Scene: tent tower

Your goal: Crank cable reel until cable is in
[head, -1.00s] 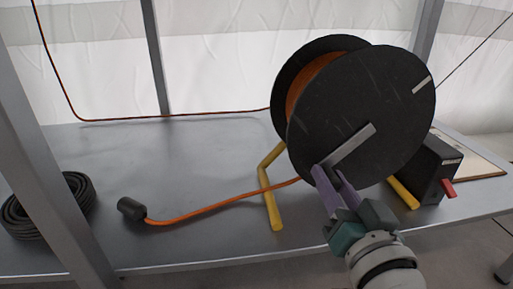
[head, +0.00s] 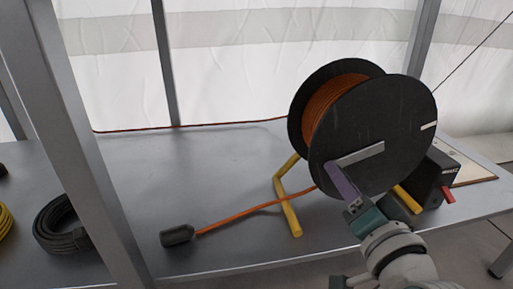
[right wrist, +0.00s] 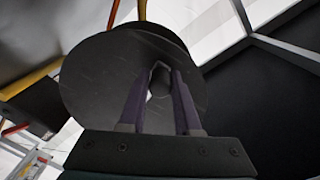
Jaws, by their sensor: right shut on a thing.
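The cable reel (head: 385,135) is a black drum with orange cable (head: 330,105) wound inside, on a yellow stand (head: 283,195) on the grey table. A grey crank arm (head: 360,154) lies across its front disc. My right gripper (head: 336,170) is shut at the crank's lower left end, on the crank handle; its purple fingers also show in the right wrist view (right wrist: 160,85). The handle is mostly hidden between them. The orange cable's end with a dark plug (head: 177,236) lies on the table left of the stand. My left gripper is not in view.
A black box with a red lever (head: 448,194) stands right of the reel. A coil of dark cable (head: 62,225) lies at the left behind a grey post (head: 90,150). The table (head: 190,170) between post and reel is mostly clear.

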